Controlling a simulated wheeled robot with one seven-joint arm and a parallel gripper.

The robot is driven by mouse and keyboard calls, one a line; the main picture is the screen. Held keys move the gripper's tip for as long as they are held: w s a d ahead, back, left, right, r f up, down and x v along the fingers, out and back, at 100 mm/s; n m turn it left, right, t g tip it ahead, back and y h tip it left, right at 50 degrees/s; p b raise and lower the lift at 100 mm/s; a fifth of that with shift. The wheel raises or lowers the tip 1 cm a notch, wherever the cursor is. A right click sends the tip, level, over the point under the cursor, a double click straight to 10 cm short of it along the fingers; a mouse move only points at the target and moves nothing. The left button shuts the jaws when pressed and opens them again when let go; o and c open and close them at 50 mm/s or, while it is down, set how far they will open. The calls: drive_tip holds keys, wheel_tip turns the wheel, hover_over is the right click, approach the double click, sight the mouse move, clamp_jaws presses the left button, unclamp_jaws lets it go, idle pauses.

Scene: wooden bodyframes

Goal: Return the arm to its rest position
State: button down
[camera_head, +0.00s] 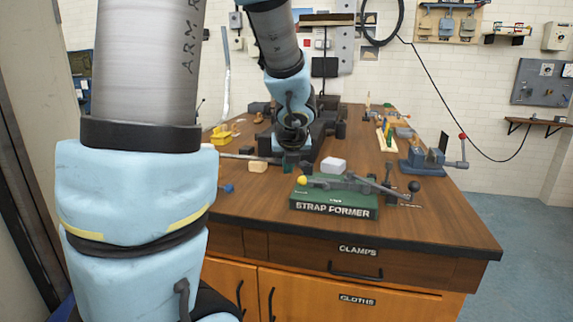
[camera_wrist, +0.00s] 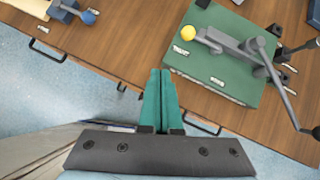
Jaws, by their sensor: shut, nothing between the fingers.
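My arm, grey and light blue, rises on the left of the head view and bends down over the workbench (camera_head: 440,222). My gripper (camera_head: 291,162) shows small at the arm's end in the head view, above the bench. In the wrist view my gripper (camera_wrist: 160,75) has its two green fingers together, with nothing between them. Below the fingers in that view are the bench's front edge, a drawer handle and the blue floor. The green strap former (camera_wrist: 228,60) lies to the right of the fingers, apart from them.
The strap former (camera_head: 335,203) has a grey lever with a yellow ball. A white block (camera_head: 333,165), a tan block (camera_head: 258,166), a yellow bin (camera_head: 221,135) and a blue vise (camera_head: 425,160) stand on the bench. The bench's front right top is clear. Open floor (camera_head: 528,240) lies right.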

drive_tip(key=s+a+f+n+g, duration=0.3)
drive_tip(key=s+a+n, duration=0.2)
drive_tip(key=n, duration=1.2)
drive_tip(key=s+a+f+n+g, duration=0.3)
drive_tip(key=s+n, duration=0.8)
drive_tip(key=n, duration=0.6)
drive_tip(key=shift+a+f, duration=0.8)
drive_tip(key=shift+a, duration=0.45)
